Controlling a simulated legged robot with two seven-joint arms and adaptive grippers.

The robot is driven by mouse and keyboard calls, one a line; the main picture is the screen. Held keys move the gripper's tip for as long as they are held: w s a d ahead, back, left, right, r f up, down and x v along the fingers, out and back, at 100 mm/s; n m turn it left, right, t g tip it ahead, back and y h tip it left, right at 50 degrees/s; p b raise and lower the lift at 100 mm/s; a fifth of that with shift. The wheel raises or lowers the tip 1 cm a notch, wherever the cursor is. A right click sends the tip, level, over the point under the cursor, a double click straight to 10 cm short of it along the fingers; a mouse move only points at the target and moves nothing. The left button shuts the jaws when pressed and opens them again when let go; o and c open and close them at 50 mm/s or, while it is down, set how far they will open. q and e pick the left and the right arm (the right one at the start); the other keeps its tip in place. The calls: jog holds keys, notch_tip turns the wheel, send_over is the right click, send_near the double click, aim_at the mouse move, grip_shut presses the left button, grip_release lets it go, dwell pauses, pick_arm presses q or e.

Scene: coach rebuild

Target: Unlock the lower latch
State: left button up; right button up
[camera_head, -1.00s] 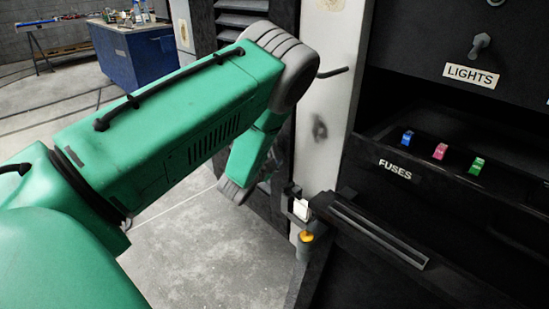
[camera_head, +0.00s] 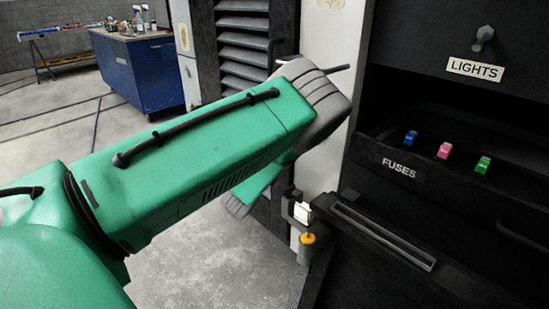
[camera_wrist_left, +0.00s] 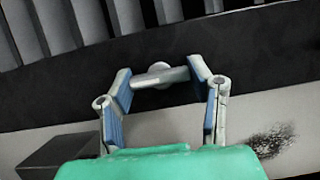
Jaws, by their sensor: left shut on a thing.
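My left gripper (camera_wrist_left: 160,70) shows in the left wrist view with two blue-padded fingers. It is shut on a pale metal latch handle (camera_wrist_left: 162,77), a short bar with a rounded knob, lying across between the fingertips. The handle stands in front of a dark strip. In the head view my green left arm reaches to the panel edge and hides the gripper and this latch. A dark rod handle (camera_head: 338,69) sticks out from the pale post (camera_head: 328,38) just above the arm. My right gripper is in neither view.
A black console with a LIGHTS switch (camera_head: 483,38) and coloured fuses (camera_head: 444,150) fills the right. A white block (camera_head: 302,211) and a yellow-topped part (camera_head: 307,239) sit at its near corner. A blue workbench (camera_head: 140,70) stands far back left. Floor between is clear.

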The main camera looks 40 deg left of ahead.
pick_arm(q)
jog(key=shift+d+f, duration=0.2)
jog(key=shift+f, duration=0.1)
jog(key=o, duration=1.2)
jog(key=shift+c, duration=0.2)
jog(key=shift+r, duration=0.1)
jog(key=v, duration=1.2)
jog(key=shift+a, duration=0.1)
